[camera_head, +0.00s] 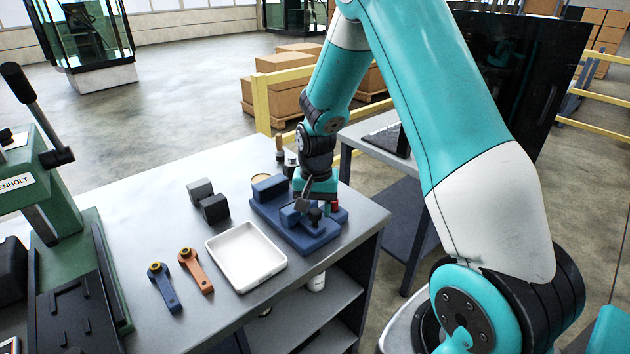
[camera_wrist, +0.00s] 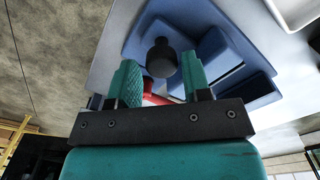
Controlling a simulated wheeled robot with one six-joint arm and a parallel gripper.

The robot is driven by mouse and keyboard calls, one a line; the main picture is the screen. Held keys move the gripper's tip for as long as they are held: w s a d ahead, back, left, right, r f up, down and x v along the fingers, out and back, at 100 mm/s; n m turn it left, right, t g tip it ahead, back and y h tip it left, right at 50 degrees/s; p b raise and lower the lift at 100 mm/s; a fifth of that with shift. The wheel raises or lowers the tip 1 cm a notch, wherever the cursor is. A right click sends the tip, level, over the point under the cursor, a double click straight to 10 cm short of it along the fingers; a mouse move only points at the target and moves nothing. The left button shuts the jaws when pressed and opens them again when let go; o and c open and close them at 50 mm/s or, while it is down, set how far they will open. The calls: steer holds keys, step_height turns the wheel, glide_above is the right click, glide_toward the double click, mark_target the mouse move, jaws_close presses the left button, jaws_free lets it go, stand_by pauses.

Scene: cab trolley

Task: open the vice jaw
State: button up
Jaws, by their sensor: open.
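The blue vice (camera_head: 299,232) stands on the grey bench near its right end, with one blue jaw block (camera_head: 270,187) at its far left. In the wrist view the vice (camera_wrist: 215,50) fills the upper right. My gripper (camera_head: 308,205) points down over the vice's near right part. In the wrist view its two teal fingers (camera_wrist: 160,78) are apart. A dark round knob (camera_wrist: 162,55) of the vice shows between and just beyond the fingertips; I cannot tell whether they touch it. A red part (camera_wrist: 155,97) shows behind the fingers. The arm hides some of the vice.
A white tray (camera_head: 246,254) lies left of the vice. A blue tool (camera_head: 165,286) and an orange tool (camera_head: 197,272) lie left of the tray. Dark blocks (camera_head: 208,201) sit behind it. A green press (camera_head: 72,262) stands at the left.

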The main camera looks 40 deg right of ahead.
step_height(320, 180, up, 17)
steer(key=b, duration=0.1)
steer(key=shift+f, duration=0.2)
stand_by(0.4)
